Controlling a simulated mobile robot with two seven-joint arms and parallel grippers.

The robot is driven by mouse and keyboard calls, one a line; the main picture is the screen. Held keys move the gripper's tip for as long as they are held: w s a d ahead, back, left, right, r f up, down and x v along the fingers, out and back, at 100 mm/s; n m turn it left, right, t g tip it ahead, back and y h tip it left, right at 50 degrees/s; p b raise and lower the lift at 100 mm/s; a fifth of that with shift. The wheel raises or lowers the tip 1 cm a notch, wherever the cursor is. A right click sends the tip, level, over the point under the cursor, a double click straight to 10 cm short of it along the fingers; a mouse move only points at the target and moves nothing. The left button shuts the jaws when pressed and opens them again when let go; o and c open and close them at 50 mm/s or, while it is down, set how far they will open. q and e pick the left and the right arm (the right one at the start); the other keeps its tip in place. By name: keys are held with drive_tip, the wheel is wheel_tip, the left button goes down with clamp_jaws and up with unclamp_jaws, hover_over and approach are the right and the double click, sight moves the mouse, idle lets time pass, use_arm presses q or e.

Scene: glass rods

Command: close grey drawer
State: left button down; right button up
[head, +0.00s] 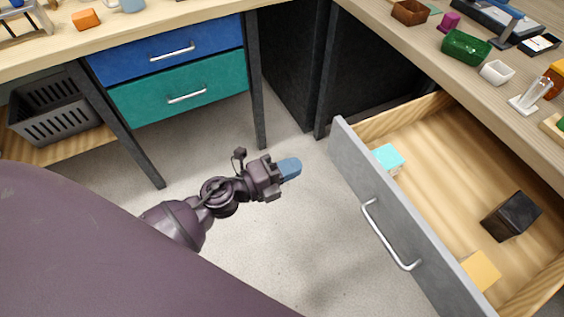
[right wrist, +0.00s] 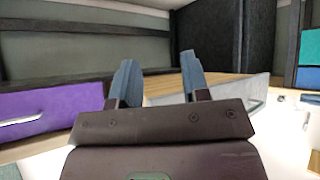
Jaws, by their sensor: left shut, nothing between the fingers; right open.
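The grey drawer (head: 405,232) stands pulled out from under the right-hand desk in the head view. Its silver bar handle (head: 388,236) is on the front panel. Inside lie a turquoise block (head: 388,157), a black box (head: 511,216) and a yellow-orange block (head: 480,270). My left gripper (head: 290,169) is shut and empty, over the floor to the left of the drawer front and apart from it. My right gripper (right wrist: 157,85) is open and empty in the right wrist view. A grey panel with a handle (right wrist: 240,98) shows beyond its right finger.
A blue drawer (head: 165,50) and a teal drawer (head: 180,92) are shut under the back desk. A grey basket (head: 55,115) sits on a low shelf. The right desktop holds a green bowl (head: 465,47) and other small things. Floor (head: 300,235) is clear before the drawer.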

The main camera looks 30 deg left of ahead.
sight(338, 148)
use_arm(q)
drive_tip(key=x, duration=0.9)
drive_tip(key=shift+w+d, duration=0.15)
drive_tip(key=shift+w, duration=0.1)
use_arm(e)
drive_tip(key=shift+s, duration=0.1)
